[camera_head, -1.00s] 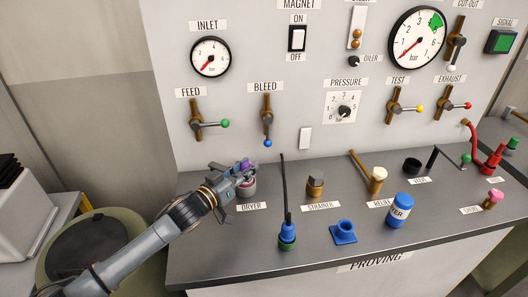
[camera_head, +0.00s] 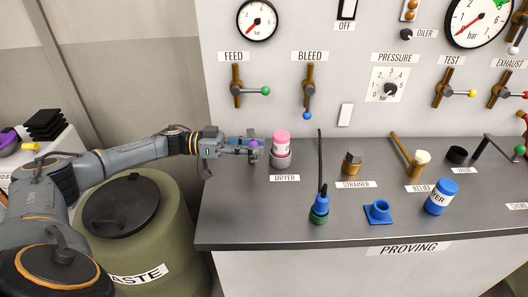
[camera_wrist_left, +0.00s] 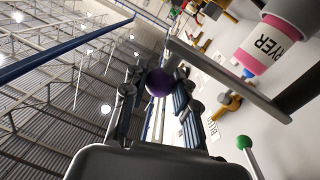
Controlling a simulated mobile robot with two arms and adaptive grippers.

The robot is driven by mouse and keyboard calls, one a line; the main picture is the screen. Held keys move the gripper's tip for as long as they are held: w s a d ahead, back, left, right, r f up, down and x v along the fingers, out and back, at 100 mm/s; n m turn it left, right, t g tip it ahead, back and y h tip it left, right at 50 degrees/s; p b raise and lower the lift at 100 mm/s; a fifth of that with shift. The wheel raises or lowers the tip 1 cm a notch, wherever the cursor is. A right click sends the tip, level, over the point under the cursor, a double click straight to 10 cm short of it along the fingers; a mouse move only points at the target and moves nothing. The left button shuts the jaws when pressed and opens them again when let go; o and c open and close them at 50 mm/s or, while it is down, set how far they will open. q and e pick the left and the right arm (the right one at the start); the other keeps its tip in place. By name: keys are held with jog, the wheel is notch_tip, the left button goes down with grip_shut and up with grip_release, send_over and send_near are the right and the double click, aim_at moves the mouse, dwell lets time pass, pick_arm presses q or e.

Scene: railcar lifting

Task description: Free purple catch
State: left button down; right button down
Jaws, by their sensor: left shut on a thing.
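The purple catch (camera_head: 254,145) has a round knob, held at the tips of my left gripper (camera_head: 250,148), just left of the dryer (camera_head: 281,137). In the left wrist view, the purple knob (camera_wrist_left: 159,82) sits between the fingers of my left gripper (camera_wrist_left: 155,95). A grey bar (camera_wrist_left: 225,75) runs past the knob toward the dryer there. The dryer is a pink-topped canister with a white label, upright in a grey holder (camera_head: 281,160) on the bench. Whether the catch still touches the holder is hard to tell. My right gripper is out of view.
The panel behind carries the feed handle (camera_head: 265,90) and bleed handle (camera_head: 307,115) above the dryer. A black rod in a blue and green fitting (camera_head: 319,207) stands to the right. A strainer (camera_head: 352,163) and blue flanged part (camera_head: 378,211) are farther right. A waste drum (camera_head: 165,235) stands left.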

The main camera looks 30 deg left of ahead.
pick_arm(q)
jog(key=shift+s+a+m+g+b, duration=0.3)
jog(key=shift+a+m+g+b, duration=0.15)
jog(key=shift+m+g, duration=0.05)
jog(key=shift+g+h, duration=0.3)
jog(key=shift+h, duration=0.1)
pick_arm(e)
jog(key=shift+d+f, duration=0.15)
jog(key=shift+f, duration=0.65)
pick_arm(q)
jog(key=shift+a, duration=0.1)
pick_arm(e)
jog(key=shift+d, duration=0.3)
pick_arm(q)
jog(key=c, duration=1)
grip_release()
jog(key=shift+s, duration=0.1)
jog(key=shift+a, duration=0.1)
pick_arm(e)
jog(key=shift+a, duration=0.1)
pick_arm(q)
jog(key=v, duration=1.2)
